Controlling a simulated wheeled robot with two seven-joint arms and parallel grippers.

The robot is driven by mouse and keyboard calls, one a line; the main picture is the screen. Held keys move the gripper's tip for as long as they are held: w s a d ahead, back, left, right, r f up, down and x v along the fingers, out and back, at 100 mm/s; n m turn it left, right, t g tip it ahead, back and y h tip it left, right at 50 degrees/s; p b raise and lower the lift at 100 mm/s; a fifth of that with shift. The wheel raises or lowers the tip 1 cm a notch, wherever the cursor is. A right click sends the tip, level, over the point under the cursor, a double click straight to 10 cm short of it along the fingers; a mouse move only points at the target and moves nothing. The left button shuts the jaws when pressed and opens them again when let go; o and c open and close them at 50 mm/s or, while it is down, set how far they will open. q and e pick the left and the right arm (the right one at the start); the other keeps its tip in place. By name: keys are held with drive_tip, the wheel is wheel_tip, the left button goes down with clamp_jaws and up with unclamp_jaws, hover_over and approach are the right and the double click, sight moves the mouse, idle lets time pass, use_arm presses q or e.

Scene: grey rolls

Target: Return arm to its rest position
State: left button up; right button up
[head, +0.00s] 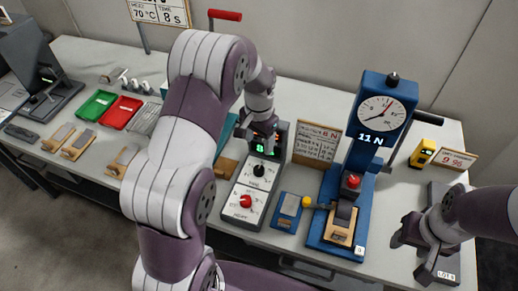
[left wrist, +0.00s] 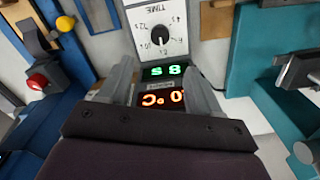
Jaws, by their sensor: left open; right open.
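My left arm reaches up through the middle of the head view. Its gripper (head: 262,140) is over the back of a grey control box (head: 241,208) and partly covers the box's display. In the left wrist view the left gripper (left wrist: 157,80) is open with nothing between its fingers. Behind the fingers are the box's green "8 S" and orange readouts (left wrist: 162,85) and the black TIME knob (left wrist: 160,35). My right gripper (head: 415,250) is open and empty at the right, by a dark plate (head: 447,265) marked LOT 6.
A blue press (head: 345,170) with a dial reading 11 N stands right of the box. A blue pad (head: 287,212) lies between them. Green (head: 96,108) and red (head: 121,112) trays lie left.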

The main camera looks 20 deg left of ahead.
idle(0.5)
use_arm(q)
drive_tip(key=s+d+r+n, duration=0.1)
drive_tip(key=s+d+r, duration=0.1)
drive_tip(key=s, duration=0.6)
drive_tip(key=s+d+r+n+t, duration=0.1)
drive_tip(key=s+d+r+n, duration=0.1)
drive_tip(key=s, duration=0.7)
drive_tip(key=shift+s+r, duration=0.25)
drive_tip(key=shift+r, duration=0.55)
